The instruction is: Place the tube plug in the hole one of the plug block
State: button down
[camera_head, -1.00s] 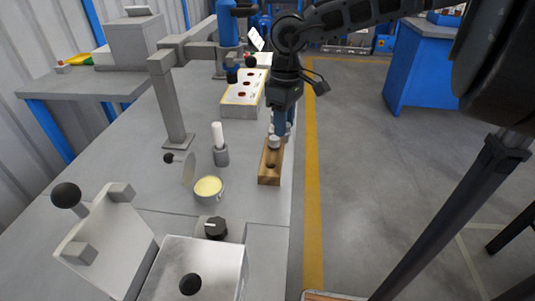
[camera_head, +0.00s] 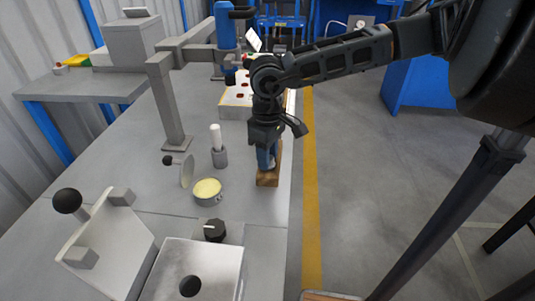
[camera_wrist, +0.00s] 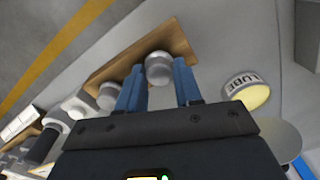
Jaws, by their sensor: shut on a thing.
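The plug block (camera_head: 268,180) is a wooden block near the right edge of the bench. My gripper (camera_head: 267,164) points down over its near part and hides most of its top. In the wrist view, the blue fingers (camera_wrist: 159,70) are shut on a grey round tube plug (camera_wrist: 158,66), which is over or in one hole of the wooden block (camera_wrist: 175,37). I cannot tell how deep it sits. A second grey plug (camera_wrist: 108,96) is at the block's other hole, left of the fingers and apart from them.
An open tin of yellow lube (camera_head: 207,189) stands left of the block, with a white-topped grey cylinder (camera_head: 218,150) behind it. A grey post (camera_head: 170,100) stands farther left. The floor lies right of the bench edge.

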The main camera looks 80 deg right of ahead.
jog(key=shift+f, duration=0.15)
jog(key=c, duration=0.8)
grip_release()
jog(key=shift+o, duration=0.2)
notch_tip(320, 180, up, 12)
jog(key=shift+r, duration=0.2)
